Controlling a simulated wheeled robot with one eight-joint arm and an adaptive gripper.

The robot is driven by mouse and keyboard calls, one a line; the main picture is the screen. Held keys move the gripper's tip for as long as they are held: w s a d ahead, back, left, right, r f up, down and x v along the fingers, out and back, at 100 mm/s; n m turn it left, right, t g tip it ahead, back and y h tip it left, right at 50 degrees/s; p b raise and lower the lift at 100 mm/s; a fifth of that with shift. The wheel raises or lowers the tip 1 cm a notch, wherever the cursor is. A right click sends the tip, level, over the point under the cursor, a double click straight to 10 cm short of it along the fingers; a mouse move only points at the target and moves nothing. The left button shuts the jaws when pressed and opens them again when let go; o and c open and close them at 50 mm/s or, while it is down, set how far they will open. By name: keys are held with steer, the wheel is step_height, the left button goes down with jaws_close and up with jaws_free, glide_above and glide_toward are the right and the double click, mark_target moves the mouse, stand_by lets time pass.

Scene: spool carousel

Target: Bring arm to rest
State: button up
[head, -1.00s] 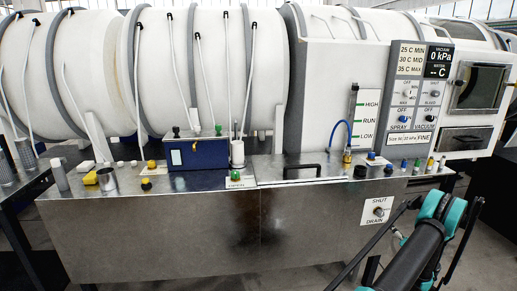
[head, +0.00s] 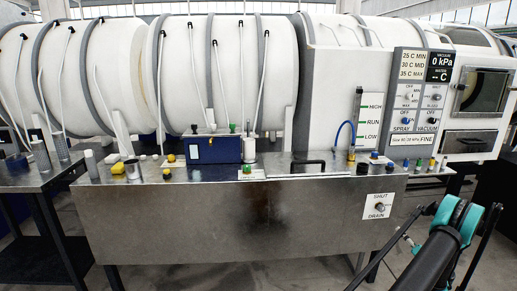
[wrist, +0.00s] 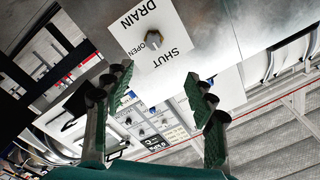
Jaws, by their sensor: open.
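My arm (head: 438,258), black with teal joints, reaches in from the lower right of the head view, in front of the bench's right end. My gripper (wrist: 158,76) shows in the wrist view with its two dark green-padded fingers spread apart and nothing between them. Its fingertips do not show clearly in the head view. Past the fingers in the wrist view is the white drain label (wrist: 172,50) with a knob (wrist: 152,40), seen upside down. The knob looks apart from the fingers. The same drain knob (head: 380,208) is on the bench front in the head view.
A steel bench (head: 230,222) runs across the middle, with a blue box (head: 213,149), a black handle and several coloured knobs on top. White tanks (head: 215,75) and a control panel (head: 422,95) stand behind. A dark side table (head: 40,178) is at left. Floor shows in front.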

steer(key=w+a+r+n+g+y, duration=0.1)
steer(key=w+a+r+g, duration=0.15)
steer(key=a+r, duration=0.4)
steer(key=w+a+r+n+g+y, duration=0.1)
steer(key=w+a+r+g+y, duration=0.15)
steer(key=a, duration=0.65)
steer(key=s+a+r+n+g, duration=0.15)
steer(key=a+r, duration=0.25)
steer(key=a, duration=0.6)
steer(key=s+a+r+n+g, duration=0.1)
steer(key=s+a+r+g, duration=0.2)
steer(key=a, duration=0.6)
steer(key=s+a+r+n+g+h, duration=0.2)
steer(key=s+a+r+g, duration=0.1)
steer(key=s+a, duration=1.1)
steer(key=s+f+h, duration=0.1)
steer(key=s, duration=0.9)
steer(key=s+a+f+n+g+h, duration=0.1)
steer(key=s+h, duration=0.1)
steer(key=s, duration=0.8)
steer(key=shift+a+f, duration=0.3)
steer(key=shift+f, duration=0.05)
